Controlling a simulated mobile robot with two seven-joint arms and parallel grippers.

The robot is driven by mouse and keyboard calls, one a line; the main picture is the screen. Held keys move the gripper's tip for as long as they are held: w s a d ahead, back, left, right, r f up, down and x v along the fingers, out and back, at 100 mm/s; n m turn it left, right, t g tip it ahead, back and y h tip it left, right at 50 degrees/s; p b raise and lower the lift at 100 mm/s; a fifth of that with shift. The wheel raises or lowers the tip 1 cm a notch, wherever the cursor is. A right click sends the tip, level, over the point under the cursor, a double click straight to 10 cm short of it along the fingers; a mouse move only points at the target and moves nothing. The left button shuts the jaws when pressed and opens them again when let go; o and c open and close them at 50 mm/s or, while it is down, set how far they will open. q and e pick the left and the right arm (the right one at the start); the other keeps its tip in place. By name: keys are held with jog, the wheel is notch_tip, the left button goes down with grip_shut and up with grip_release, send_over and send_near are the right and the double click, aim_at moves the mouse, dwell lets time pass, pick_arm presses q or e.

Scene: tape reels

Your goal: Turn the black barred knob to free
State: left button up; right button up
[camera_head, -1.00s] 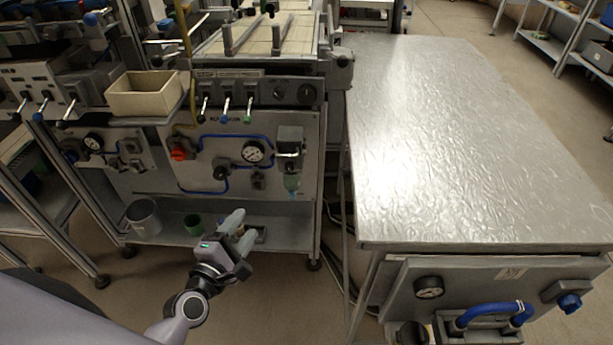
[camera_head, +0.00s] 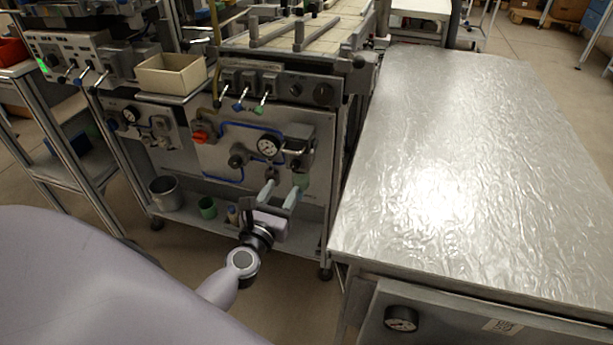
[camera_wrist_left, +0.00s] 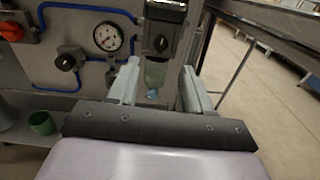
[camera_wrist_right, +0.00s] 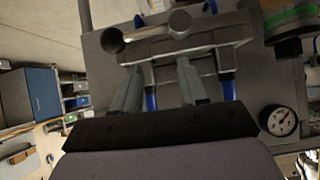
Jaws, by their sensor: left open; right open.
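Several black knobs show, and I cannot tell which one is the barred knob. One round black knob (camera_head: 237,161) sits on the grey panel by the blue tubing; it also shows in the left wrist view (camera_wrist_left: 66,62). Another dark knob (camera_wrist_left: 160,43) is on the front of the filter unit, above its greenish bowl (camera_wrist_left: 154,74). My left gripper (camera_head: 281,191) is open and empty in front of the panel, its fingers either side of the bowl in the left wrist view. My right gripper (camera_wrist_right: 158,68) is open, facing a grey fixture with a metal cylinder (camera_wrist_right: 150,35); it is outside the head view.
A pressure gauge (camera_head: 268,146) and a red knob (camera_head: 200,136) are on the panel. Levers and two dark knobs (camera_head: 323,93) sit above. A metal pot (camera_head: 165,192) and green cup (camera_head: 208,207) stand on the shelf below. A metal-topped table (camera_head: 450,170) is at right.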

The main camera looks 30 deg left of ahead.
aim_at(293, 171)
pick_arm(q)
jog(key=shift+n, duration=0.4)
jog(key=shift+x, duration=3.7)
jog(key=shift+c, duration=0.3)
grip_shut()
